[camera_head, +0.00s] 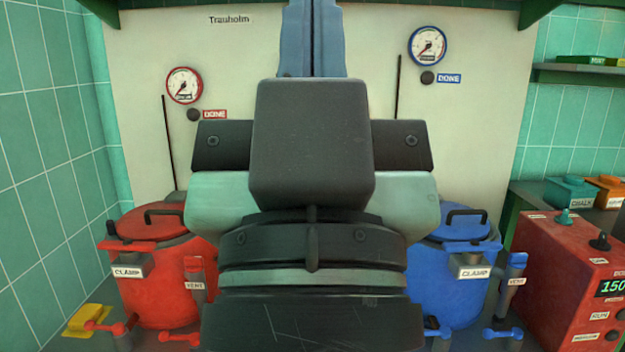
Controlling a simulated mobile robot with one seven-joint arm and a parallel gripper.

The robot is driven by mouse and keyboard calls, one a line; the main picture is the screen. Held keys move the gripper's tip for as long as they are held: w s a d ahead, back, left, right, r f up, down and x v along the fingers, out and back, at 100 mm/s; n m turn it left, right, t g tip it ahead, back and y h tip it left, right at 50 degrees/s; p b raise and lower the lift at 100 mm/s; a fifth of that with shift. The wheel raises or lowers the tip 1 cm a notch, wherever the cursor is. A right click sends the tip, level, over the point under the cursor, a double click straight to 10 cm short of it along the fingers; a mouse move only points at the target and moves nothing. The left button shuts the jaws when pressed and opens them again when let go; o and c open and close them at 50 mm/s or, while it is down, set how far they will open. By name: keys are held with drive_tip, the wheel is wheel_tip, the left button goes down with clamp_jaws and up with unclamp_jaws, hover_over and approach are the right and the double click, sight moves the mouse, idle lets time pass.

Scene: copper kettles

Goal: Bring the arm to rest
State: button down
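My gripper (313,12) fills the middle of the head view, seen from behind, with its dark block and pale green body close to the camera. Its two blue-grey fingers point up and lie side by side with no clear gap, so it looks shut. Their tips reach the top edge of the picture, and I see nothing held between them. My arm's dark wrist runs down to the bottom edge.
A red kettle (165,285) stands left and a blue kettle (450,280) right, both partly hidden behind my arm. A red control box (560,275) stands at far right. Gauges, red (184,85) and blue (428,46), hang on the pale back panel (140,45). A yellow object (88,318) lies lower left.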

wheel_tip(320, 180, up, 21)
drive_tip(key=p, duration=1.8)
drive_tip(key=shift+f, duration=0.2)
